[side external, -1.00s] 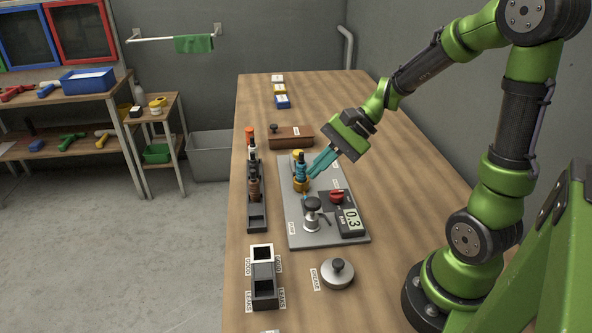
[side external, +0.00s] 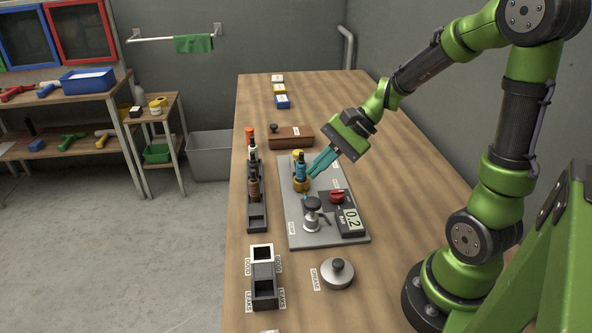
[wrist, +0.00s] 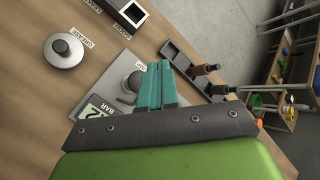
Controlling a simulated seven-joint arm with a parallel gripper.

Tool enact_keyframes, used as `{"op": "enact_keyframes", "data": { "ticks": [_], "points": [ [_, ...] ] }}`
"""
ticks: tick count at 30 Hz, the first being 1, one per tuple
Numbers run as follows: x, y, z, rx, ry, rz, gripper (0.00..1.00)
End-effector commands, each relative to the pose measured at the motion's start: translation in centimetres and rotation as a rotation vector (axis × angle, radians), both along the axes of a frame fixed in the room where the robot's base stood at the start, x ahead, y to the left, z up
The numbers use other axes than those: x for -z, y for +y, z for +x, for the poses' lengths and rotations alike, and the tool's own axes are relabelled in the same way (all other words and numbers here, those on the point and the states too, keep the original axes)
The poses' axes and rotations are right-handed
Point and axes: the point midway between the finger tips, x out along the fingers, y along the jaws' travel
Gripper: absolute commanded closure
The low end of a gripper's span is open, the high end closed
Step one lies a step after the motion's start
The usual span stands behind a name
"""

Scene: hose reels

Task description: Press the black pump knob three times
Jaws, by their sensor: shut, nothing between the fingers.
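A grey plate (side external: 310,233) on the bench carries a silver pump-like fitting with a black knob (side external: 312,203) on top. A gauge (side external: 351,219) beside it reads 0.2 and shows partly in the wrist view (wrist: 97,112). A red knob (side external: 337,196) is on the plate too. Farther back, a blue part with a dark top (side external: 300,171) stands upright in a brass holder (side external: 301,185). My gripper (side external: 312,173) is shut and empty, its teal fingers slanting down close beside the blue part. Contact cannot be told. The fingers (wrist: 155,62) partly cover the plate in the wrist view.
A black rack (side external: 257,222) with several upright pieces stands left of the plate. A GOOD/LEAKS bin (side external: 264,287) and a black-knobbed grease pot (side external: 338,272) are in front. A brown box (side external: 291,139) lies behind. The bench right of the plate is clear.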

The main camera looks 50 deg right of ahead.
Motion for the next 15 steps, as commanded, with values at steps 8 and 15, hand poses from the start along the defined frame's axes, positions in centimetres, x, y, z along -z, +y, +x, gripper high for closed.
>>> {"op": "enact_keyframes", "data": {
  "ticks": [8,15],
  "points": [
    [-2.1,0.0,0.1,-0.003,-0.007,-0.004,1.0],
    [-3.9,0.0,0.0,-0.001,0.001,0.0,1.0]
  ]
}}
